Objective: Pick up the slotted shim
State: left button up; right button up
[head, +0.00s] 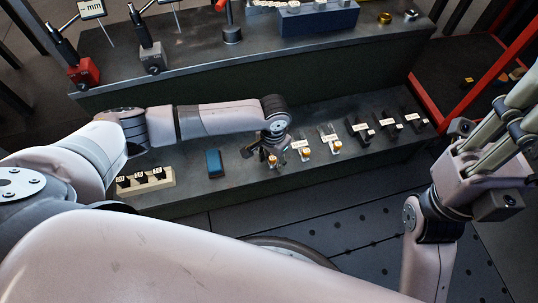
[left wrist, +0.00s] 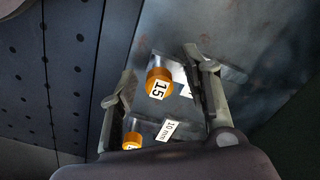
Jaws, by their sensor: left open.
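My left gripper (head: 268,158) is over the lower bench at the row of small labelled pieces. In the left wrist view its fingers (left wrist: 158,75) stand apart, with an orange-capped clear piece marked 15 (left wrist: 159,83) seen between them, apparently not gripped. A second orange-capped piece (left wrist: 132,140) with a 10 mm tag (left wrist: 169,129) shows lower down. I cannot tell which piece is the slotted shim. Small dark pieces sit in a pale rack (head: 146,182) with number labels. My right arm's end (head: 482,185) is at the right; its finger state is unclear.
A blue block (head: 214,163) lies on the lower bench (head: 200,195) between the rack and the row. More orange-marked pieces (head: 304,148) and dark labelled pieces (head: 360,130) continue rightward. The upper shelf holds gauge stands (head: 152,58) and a blue box (head: 318,20). A red frame (head: 440,112) borders the right.

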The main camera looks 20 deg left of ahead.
pick_arm(q)
jog(key=shift+c, duration=0.5)
grip_shut()
jog(key=shift+r, duration=0.1)
